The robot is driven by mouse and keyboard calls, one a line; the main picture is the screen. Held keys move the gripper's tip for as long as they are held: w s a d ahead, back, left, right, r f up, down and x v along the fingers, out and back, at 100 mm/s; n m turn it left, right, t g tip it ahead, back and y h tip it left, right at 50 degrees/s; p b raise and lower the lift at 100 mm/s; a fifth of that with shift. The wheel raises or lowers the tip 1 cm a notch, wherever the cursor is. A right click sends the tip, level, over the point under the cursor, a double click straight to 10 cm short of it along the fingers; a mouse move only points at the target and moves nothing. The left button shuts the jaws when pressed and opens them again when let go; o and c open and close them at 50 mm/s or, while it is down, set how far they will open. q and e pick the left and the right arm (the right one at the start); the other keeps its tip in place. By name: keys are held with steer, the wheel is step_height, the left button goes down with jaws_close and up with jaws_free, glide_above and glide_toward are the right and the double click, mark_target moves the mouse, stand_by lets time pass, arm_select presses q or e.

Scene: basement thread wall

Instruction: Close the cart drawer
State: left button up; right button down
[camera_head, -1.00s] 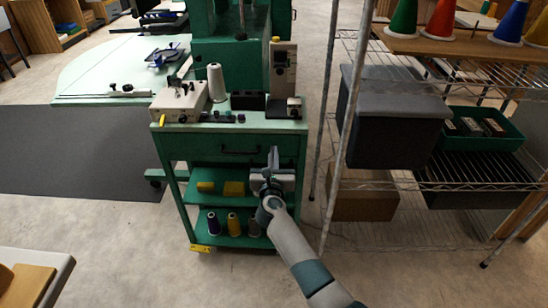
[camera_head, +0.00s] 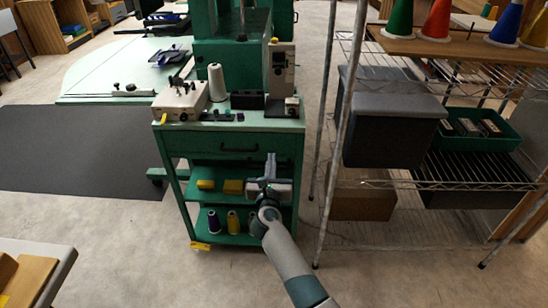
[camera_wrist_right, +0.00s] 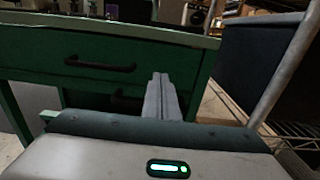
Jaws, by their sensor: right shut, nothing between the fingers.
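The green cart (camera_head: 285,125) stands in the middle of the head view. Its drawer (camera_head: 205,146) is below the top, with a dark handle (camera_head: 240,149) on its front. In the right wrist view the drawer front (camera_wrist_right: 40,50) and handle (camera_wrist_right: 100,65) are close, left of the fingers. I cannot tell whether the drawer front is flush with the cart. My right gripper (camera_head: 270,165) is shut and empty at the right part of the drawer front, right of and lower than the handle. Its fingers (camera_wrist_right: 162,95) point toward the cart; contact is unclear. My left gripper is not in view.
A sewing machine (camera_head: 180,101) and a white thread cone (camera_head: 217,84) stand on the cart top. Thread cones and yellow blocks (camera_head: 206,185) sit on its shelves. A wire rack (camera_head: 480,187) stands close on the right.

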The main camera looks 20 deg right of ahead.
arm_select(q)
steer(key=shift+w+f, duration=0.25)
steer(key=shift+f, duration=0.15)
arm_select(e)
steer(key=v, duration=0.8)
steer(key=shift+s+a, duration=0.15)
steer(key=shift+s, duration=0.15)
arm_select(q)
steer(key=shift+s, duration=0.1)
arm_select(e)
steer(key=shift+f, duration=0.1)
